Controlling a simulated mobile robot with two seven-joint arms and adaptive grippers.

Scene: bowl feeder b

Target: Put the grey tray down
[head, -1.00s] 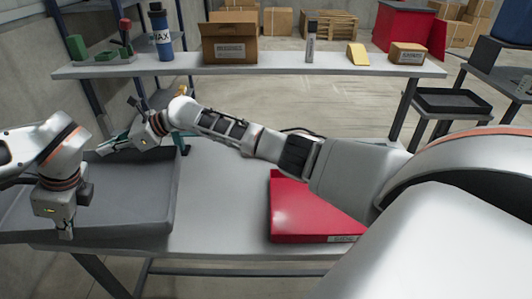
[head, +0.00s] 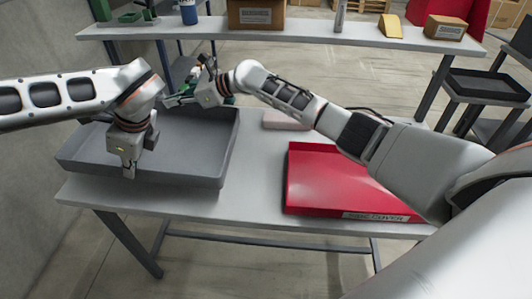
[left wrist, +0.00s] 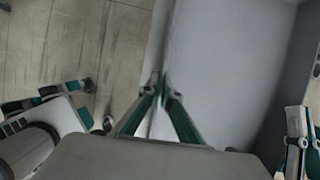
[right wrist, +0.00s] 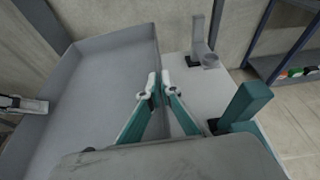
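The grey tray (head: 195,180) is a wide, shallow tray at the left end of the work table in the head view. It looks level and empty; I cannot tell whether its underside touches the table. My left gripper (head: 129,172) is shut on its near wall, and the left wrist view shows the fingertips (left wrist: 160,88) pinching the tray wall. My right gripper (head: 172,103) is at the far wall. In the right wrist view its fingertips (right wrist: 160,88) close on the tray wall, with the tray interior (right wrist: 95,95) to the left.
A red tray-like cover (head: 335,180) lies on the work table (head: 255,205) to the right, with a small gap between. A pink block (head: 288,120) lies behind it. A teal block (right wrist: 245,103) and a grey fixture (right wrist: 197,42) stand just beyond the far wall. A shelf (head: 300,33) runs behind.

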